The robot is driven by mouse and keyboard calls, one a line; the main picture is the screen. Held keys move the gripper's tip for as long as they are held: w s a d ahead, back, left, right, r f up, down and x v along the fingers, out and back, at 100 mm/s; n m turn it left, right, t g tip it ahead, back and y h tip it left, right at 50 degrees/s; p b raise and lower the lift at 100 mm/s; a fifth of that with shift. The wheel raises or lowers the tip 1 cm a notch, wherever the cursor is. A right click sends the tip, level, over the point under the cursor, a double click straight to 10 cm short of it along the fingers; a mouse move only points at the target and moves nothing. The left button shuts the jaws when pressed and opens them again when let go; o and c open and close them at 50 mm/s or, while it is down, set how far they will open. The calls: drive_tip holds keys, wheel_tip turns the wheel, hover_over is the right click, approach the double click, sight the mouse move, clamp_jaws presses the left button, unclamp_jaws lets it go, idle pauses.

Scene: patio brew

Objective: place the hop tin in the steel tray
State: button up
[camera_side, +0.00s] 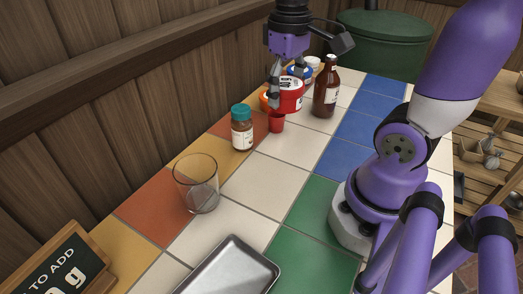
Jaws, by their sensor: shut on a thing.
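My gripper (277,90) points down at the far part of the tiled table. It is shut on a red tin (291,98) with a white label, which looks like the hop tin; the label is too small to read. A grey finger covers the tin's left side, and the other finger is mostly hidden. I cannot tell whether the tin touches the table. The steel tray (226,272) lies at the near edge of the picture, cut off by it, and its visible part is empty.
A teal-lidded jar (242,131), a brown bottle (326,92) and a clear glass (196,187) stand nearby. A framed sign (62,268) is at lower left. White tiles between jar and tray are clear.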

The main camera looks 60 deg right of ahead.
drive_tip(key=w+a+n, duration=0.3)
drive_tip(key=a+n, duration=0.1)
drive_tip(key=a, duration=0.4)
drive_tip(key=n, duration=0.8)
hover_over(225, 290)
wheel_tip(225, 290, down, 16)
drive_tip(key=shift+r, duration=0.25)
drive_tip(key=shift+f, duration=0.1)
drive_tip(key=o, duration=1.1)
